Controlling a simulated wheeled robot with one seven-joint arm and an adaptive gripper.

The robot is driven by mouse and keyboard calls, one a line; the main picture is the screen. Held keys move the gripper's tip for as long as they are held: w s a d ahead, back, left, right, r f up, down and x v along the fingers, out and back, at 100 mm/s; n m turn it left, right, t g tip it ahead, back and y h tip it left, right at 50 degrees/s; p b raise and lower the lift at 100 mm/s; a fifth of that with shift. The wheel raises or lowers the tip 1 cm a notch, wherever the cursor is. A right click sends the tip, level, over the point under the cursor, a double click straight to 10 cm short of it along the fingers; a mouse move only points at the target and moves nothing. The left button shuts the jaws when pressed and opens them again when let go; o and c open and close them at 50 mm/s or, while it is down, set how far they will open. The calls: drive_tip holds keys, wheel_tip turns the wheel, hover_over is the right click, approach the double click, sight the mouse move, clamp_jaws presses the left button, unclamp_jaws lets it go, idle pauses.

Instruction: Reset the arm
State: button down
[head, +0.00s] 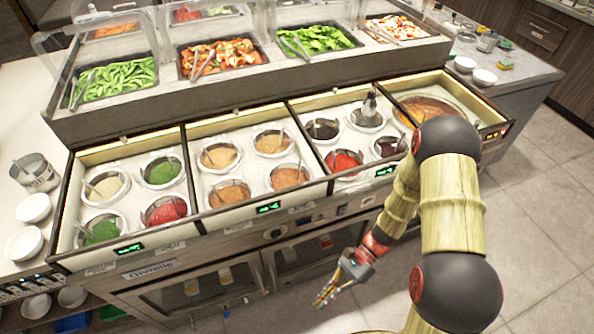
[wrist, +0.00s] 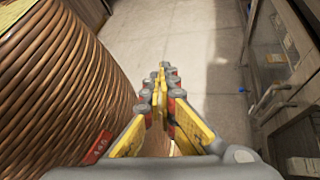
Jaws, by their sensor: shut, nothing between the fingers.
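My gripper (head: 327,292) is low in front of the sauce counter, in the head view, below the level of the wells and clear of the cabinet doors. Its fingers point down and to the left. In the wrist view my gripper (wrist: 161,72) shows its yellow and grey fingers closed together with nothing between them. The floor (wrist: 195,50) lies beyond the fingertips. My arm reaches down on the right side of the head view and hides part of the counter's right end.
The counter holds several sauce wells (head: 227,193) with ladles, and a large soup pot (head: 428,108) at the right. Food trays (head: 117,80) stand behind. White bowls (head: 24,243) sit at the left. Glass cabinet doors (head: 205,290) are close behind my gripper. Floor at the right is open.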

drive_tip(key=w+d+r+n+t+h, duration=0.2)
drive_tip(key=d+r+n+t+h, duration=0.25)
drive_tip(key=r, duration=0.55)
drive_tip(key=w+d+r+n+t+h, duration=0.15)
drive_tip(key=d+r+n+h, duration=0.25)
drive_tip(key=d+r+n, duration=0.45)
wheel_tip(320, 180, up, 20)
drive_tip(key=s+a+t+h, duration=0.1)
drive_tip(key=s+t, duration=0.1)
drive_tip(key=t, duration=0.5)
drive_tip(key=shift+s+a+t, duration=0.25)
drive_tip(key=shift+a+t, duration=0.05)
drive_tip(key=shift+a, duration=0.1)
